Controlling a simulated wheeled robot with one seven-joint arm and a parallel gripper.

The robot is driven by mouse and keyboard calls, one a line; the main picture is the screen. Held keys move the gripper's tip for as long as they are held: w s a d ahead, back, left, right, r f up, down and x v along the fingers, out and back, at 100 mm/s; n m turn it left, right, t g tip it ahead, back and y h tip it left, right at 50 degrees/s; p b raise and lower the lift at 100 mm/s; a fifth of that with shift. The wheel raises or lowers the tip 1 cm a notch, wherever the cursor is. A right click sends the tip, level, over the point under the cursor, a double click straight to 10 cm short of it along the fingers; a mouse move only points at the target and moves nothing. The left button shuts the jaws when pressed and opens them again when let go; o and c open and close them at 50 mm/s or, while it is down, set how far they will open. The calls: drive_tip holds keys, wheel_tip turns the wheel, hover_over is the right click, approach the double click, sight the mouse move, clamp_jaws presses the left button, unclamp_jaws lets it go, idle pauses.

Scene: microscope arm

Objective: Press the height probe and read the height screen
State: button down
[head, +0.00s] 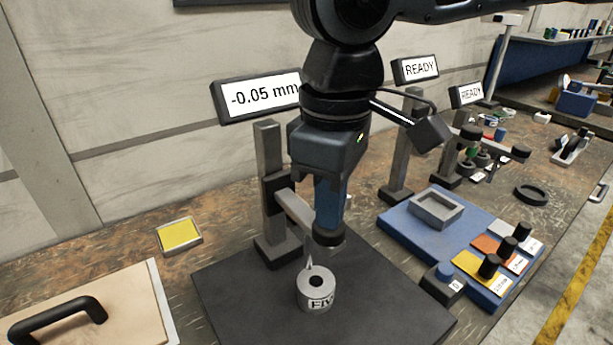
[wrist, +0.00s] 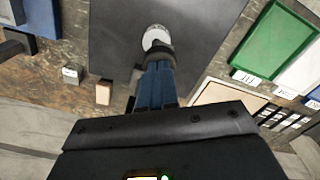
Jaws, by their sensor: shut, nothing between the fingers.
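The height screen (head: 262,96) reads "-0.05 mm"; its right edge is partly covered by my arm. The height stand (head: 268,190) rises from a black plate (head: 235,285), and its arm (head: 297,210) reaches to a black probe cap (head: 328,237). A pale pointed tip (head: 309,258) shows below, at a grey cylinder (head: 317,293) with a hole and partly readable lettering. The cylinder also shows in the wrist view (wrist: 154,37). My gripper (head: 328,222) is shut, its blue fingers pointing down over the cap. They appear to touch it; exact contact is hidden.
A blue tray (head: 395,225) with coloured tags and black knobs lies right, with a button marked 0 (head: 444,272). A yellow pad (head: 180,235) and a handled board (head: 130,300) lie left. The plate's front is clear.

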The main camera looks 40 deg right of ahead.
drive_tip(key=shift+r+p, duration=2.65)
drive_tip(key=shift+r, duration=0.3)
wheel_tip(320, 180, up, 8)
drive_tip(key=shift+f, duration=0.15)
drive_tip(key=shift+a, duration=0.1)
